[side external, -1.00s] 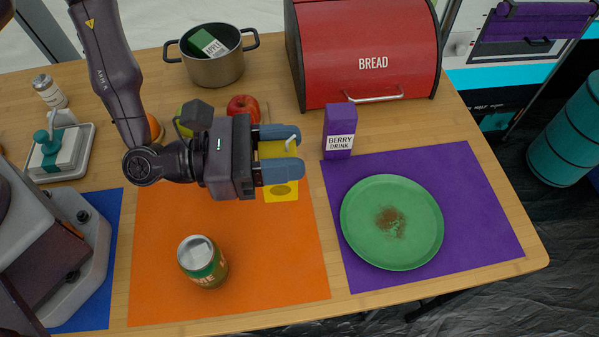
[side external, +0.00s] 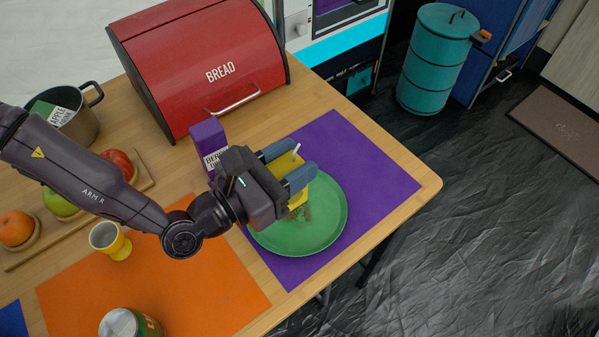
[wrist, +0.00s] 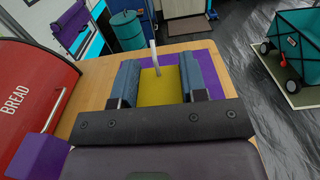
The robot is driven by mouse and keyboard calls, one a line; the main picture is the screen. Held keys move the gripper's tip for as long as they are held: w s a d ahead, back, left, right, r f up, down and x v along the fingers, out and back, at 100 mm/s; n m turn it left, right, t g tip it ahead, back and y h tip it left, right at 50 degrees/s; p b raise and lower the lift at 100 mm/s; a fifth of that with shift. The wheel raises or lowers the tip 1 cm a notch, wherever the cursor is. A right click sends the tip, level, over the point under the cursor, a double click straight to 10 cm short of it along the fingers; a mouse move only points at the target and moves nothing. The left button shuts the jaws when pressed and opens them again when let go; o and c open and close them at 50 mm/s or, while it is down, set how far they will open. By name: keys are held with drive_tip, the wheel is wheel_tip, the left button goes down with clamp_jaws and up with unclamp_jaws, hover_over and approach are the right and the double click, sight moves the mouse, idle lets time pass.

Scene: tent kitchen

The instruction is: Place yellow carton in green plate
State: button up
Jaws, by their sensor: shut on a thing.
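The yellow carton (side external: 287,162), with a pale straw on top, is held between the blue fingers of my gripper (side external: 289,167). In the side external view the carton is over the far part of the green plate (side external: 310,232). Its lower end is partly hidden by my gripper, so I cannot tell whether it touches the plate. In the wrist view the carton (wrist: 160,88) sits between both fingers of my gripper (wrist: 160,80), which are shut on it. The plate lies on the purple mat (side external: 381,180) and has a brownish smudge on it.
A purple berry drink carton (side external: 207,140) stands close behind my gripper, left of the plate. The red bread box (side external: 200,60) is behind it. A can (side external: 130,325) and a yellow cup (side external: 110,240) are by the orange mat (side external: 190,290). The table's right edge is near the plate.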

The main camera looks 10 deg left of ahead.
drive_tip(key=shift+w+d+f, duration=0.3)
drive_tip(key=shift+d+f, duration=0.05)
drive_tip(key=shift+f, duration=0.2)
drive_tip(key=shift+w+d+f, duration=0.15)
drive_tip(key=shift+f, duration=1.6)
drive_tip(key=shift+f, duration=0.15)
drive_tip(key=o, duration=0.9)
